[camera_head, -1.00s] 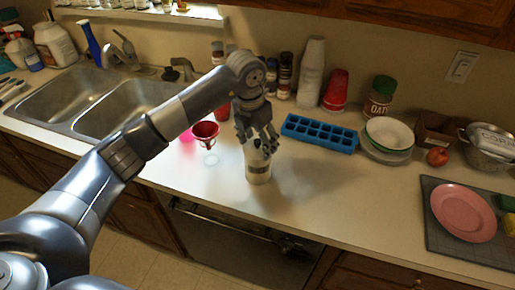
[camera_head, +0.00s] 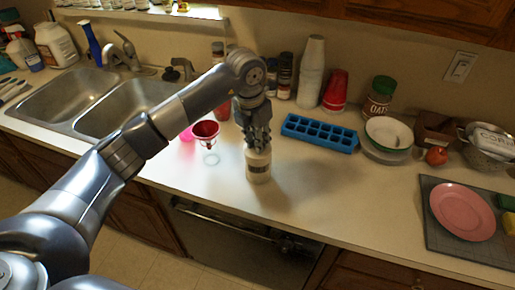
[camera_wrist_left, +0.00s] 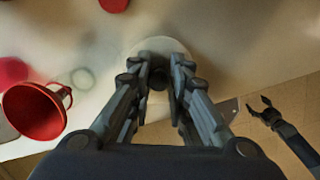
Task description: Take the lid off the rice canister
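The rice canister (camera_head: 258,170) is a small pale cylinder with a dark label, upright on the counter near its front edge. Its pale lid (camera_wrist_left: 160,46) shows from above in the left wrist view, with a dark round knob (camera_wrist_left: 158,79) at its middle. My left gripper (camera_head: 258,143) points straight down over the canister. Its fingers are drawn in on both sides of the knob and appear shut on it; the fingers hide part of the lid. The lid rests on the canister. My right gripper (camera_wrist_left: 259,106) appears only in the left wrist view, open and empty beyond the counter edge.
A red funnel-shaped vessel (camera_head: 206,131) stands close left of the canister. A blue ice tray (camera_head: 320,133) lies behind right. Stacked bowls (camera_head: 388,135) and a pink plate (camera_head: 462,211) are farther right. The counter right of the canister is clear.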

